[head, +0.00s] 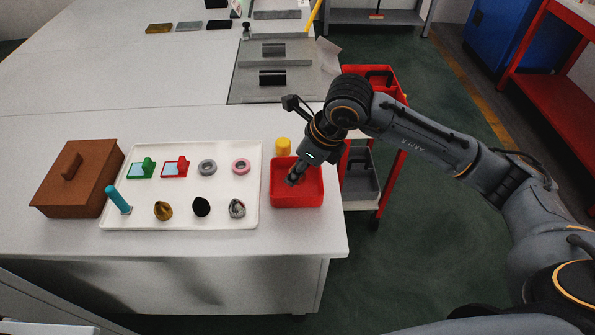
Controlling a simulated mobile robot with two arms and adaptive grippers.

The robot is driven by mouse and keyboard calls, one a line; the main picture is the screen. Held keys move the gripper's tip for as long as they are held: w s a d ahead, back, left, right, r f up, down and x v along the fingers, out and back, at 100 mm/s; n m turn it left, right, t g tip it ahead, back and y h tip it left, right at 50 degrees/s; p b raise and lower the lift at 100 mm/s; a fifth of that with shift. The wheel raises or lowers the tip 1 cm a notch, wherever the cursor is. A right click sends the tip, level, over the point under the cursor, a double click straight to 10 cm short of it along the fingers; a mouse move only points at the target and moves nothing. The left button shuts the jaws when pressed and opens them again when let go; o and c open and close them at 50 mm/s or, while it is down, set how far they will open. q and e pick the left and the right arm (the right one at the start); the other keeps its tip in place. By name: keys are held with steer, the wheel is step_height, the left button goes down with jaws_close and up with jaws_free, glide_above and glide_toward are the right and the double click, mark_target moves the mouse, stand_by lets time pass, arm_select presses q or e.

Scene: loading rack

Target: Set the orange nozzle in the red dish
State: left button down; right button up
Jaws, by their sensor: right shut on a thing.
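The red dish (297,197) stands on the white table, just right of the white tray. My right gripper (293,180) reaches down into the dish from the upper right. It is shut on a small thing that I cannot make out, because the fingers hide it. I see no clearly orange nozzle. In the front row of the tray are a gold-brown nozzle-like piece (163,211), a black one (201,206) and a silver one (237,208). My left gripper is out of view.
The white tray (138,222) also holds a teal cylinder (119,200), green and red pieces and two rings. A yellow cylinder (283,147) stands behind the dish. A brown lidded box (77,181) is at left. A red cart (396,142) stands beyond the table's right edge.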

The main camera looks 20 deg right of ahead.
mark_target(298, 187)
steer(key=w+f, duration=0.2)
steer(key=shift+w+d+f+p, duration=0.1)
steer(key=shift+d+f+p, duration=0.2)
steer(key=shift+d+f, duration=0.05)
step_height(298, 187, down, 3)
steer(key=shift+p, duration=0.3)
steer(key=shift+f, duration=0.1)
steer(key=shift+f+b, duration=0.15)
steer(key=shift+b, duration=0.15)
steer(key=o, duration=1.1)
steer(key=shift+o, duration=0.2)
